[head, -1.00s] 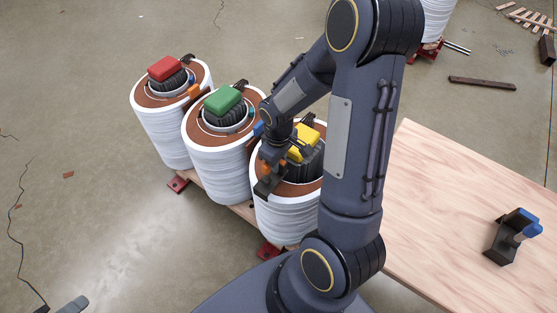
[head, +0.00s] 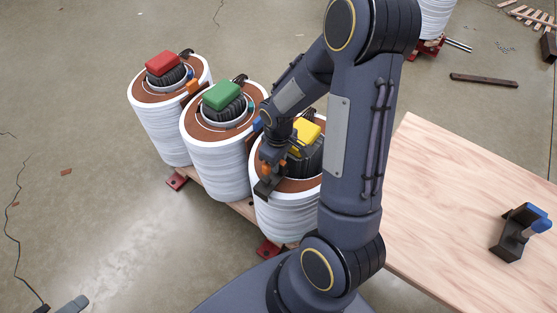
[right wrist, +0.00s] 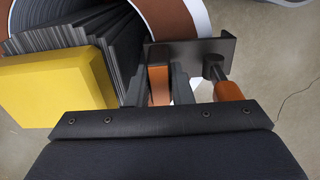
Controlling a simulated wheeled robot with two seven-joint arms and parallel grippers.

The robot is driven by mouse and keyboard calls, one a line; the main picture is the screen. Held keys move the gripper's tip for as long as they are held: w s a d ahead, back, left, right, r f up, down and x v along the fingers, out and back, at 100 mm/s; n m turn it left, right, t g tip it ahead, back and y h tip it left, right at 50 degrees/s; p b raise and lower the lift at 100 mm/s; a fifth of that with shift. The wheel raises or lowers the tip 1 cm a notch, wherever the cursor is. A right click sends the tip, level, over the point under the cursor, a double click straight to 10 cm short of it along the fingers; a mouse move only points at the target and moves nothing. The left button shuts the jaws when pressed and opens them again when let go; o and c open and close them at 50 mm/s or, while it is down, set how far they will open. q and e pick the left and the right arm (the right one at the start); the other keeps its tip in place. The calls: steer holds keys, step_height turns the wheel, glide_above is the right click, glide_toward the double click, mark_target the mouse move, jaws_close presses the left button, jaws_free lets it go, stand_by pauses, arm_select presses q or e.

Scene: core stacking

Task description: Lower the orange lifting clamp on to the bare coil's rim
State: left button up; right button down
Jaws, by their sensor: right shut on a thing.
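The bare coil (head: 285,218) is the nearest of three white-sided coils, with a brown top and a yellow-topped dark core (head: 307,132). My right gripper (head: 270,157) is shut on the orange lifting clamp, whose black bracket (head: 266,188) shows at the coil's front-left rim. In the right wrist view, the clamp's orange part (right wrist: 158,86) sits between the fingers, with the black plate (right wrist: 190,52) beyond and an orange handle (right wrist: 229,91) at right. The yellow block (right wrist: 55,85) is close on the left. I cannot tell whether the clamp touches the rim. My left gripper is out of view.
A wooden table (head: 440,200) at right bears a black and blue clamp (head: 515,230). Floor at left is mostly clear.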

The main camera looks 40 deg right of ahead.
steer(key=shift+f+b, duration=0.5)
steer(key=shift+f, duration=0.2)
steer(key=c, duration=1.2)
jaws_free()
steer(key=shift+r+p, duration=0.9)
steer(key=shift+r, duration=3)
